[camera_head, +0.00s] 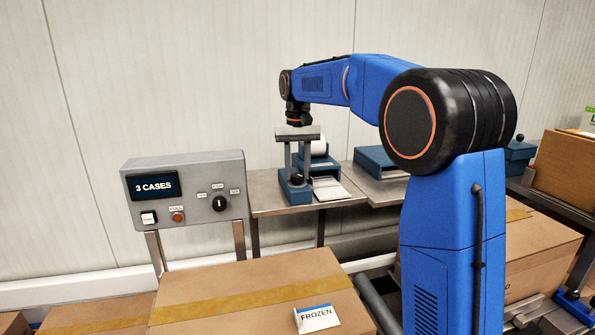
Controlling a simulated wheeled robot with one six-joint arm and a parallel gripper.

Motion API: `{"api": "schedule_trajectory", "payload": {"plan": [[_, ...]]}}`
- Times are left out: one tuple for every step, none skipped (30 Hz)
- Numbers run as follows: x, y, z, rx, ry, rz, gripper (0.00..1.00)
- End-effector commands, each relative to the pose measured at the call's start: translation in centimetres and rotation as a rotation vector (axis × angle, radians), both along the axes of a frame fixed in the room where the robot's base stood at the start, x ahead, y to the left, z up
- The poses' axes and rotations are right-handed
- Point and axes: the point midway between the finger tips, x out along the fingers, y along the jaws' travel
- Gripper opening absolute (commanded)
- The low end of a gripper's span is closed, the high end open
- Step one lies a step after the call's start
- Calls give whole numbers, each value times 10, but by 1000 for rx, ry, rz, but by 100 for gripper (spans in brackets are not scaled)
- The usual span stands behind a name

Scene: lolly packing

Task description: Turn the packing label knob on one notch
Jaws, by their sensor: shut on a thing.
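My gripper (297,175) points down over the blue label printer (294,194) on the steel bench. Its two fingers are shut on a small dark knob (297,181) on top of the printer's front left part. The fingers partly hide the knob, and its pointer setting is too small to read. A white label roll (318,148) sits behind, and a pale label sheet (330,189) lies to the right. A white card (316,318) reading FROZEN stands on the near carton.
A grey control panel (190,166) stands left, its display (152,186) reading 3 CASES, with a black dial (219,203) and buttons. A taped carton (245,285) fills the front. Another blue device (380,161) sits right of the printer. The wall is behind.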

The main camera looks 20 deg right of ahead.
Motion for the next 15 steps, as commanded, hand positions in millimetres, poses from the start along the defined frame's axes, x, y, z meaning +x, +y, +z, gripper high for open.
{"api": "schedule_trajectory", "payload": {"plan": [[0,0,1,0,-2,-41,11],[0,0,1,0,-2,-69,11],[0,0,1,0,-2,-107,11],[0,0,1,0,-2,-135,11],[0,0,1,0,-2,-162,11],[0,0,1,0,-2,-198,11],[0,0,1,0,-2,-224,11],[1,0,1,0,-2,-250,11],[1,0,1,0,-2,-283,11],[1,0,1,0,-2,-307,11],[1,0,1,0,-2,-330,11],[1,1,1,0,-2,-359,11],[1,1,1,0,-2,-379,11],[1,1,1,0,-2,-400,11],[1,1,1,0,-2,-425,11]]}}
